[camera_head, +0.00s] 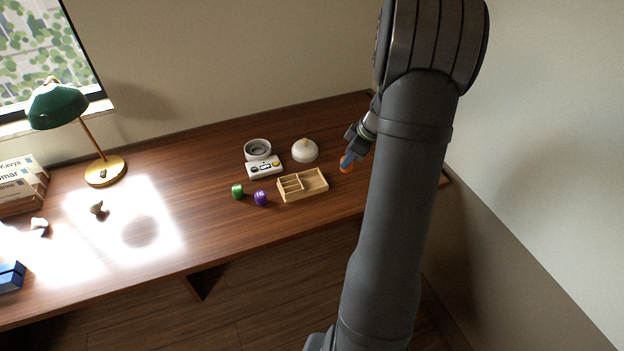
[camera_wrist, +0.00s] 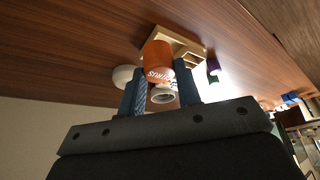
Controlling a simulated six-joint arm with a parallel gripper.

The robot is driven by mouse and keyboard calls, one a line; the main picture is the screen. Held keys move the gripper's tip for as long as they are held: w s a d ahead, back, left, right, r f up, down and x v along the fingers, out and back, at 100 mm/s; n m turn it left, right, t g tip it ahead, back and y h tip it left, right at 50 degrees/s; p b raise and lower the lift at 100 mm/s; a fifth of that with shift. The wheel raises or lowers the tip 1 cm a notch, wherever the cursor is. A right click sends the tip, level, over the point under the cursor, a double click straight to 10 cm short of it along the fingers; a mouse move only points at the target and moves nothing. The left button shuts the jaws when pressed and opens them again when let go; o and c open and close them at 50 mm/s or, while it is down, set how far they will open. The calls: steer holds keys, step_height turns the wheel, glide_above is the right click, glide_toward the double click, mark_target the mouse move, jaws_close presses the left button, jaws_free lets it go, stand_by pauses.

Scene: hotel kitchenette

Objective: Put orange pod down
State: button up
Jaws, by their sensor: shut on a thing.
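The orange pod (camera_wrist: 158,58) is between the two blue-grey fingers of my gripper (camera_wrist: 160,95) in the wrist view, with white lettering on its side. My gripper is shut on it. In the head view my gripper (camera_head: 349,158) is at the right part of the desk, right of the wooden tray, and the orange pod (camera_head: 345,168) shows at its fingertips. The pod is low near the desk top; I cannot tell whether it touches. A green pod (camera_head: 237,191) and a purple pod (camera_head: 261,198) stand on the desk left of the tray.
A wooden compartment tray (camera_head: 318,193) sits left of my gripper. Behind it are a white domed lid (camera_head: 304,151) and a white device with buttons (camera_head: 264,168) and a round cup part. A green lamp (camera_head: 58,105) stands far left.

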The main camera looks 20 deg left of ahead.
steer(key=a+f, duration=0.2)
steer(key=a, duration=0.1)
steer(key=a+f, duration=0.2)
steer(key=a, duration=0.2)
steer(key=a+f, duration=0.2)
steer(key=a, duration=0.2)
steer(key=shift+w+f, duration=0.2)
steer(key=shift+f, duration=2.15)
steer(key=shift+f, duration=0.15)
steer(key=o, duration=0.9)
steer(key=shift+o, duration=0.2)
steer(key=v, duration=1.2)
steer(key=shift+r, duration=0.25)
steer(key=shift+a+f, duration=0.1)
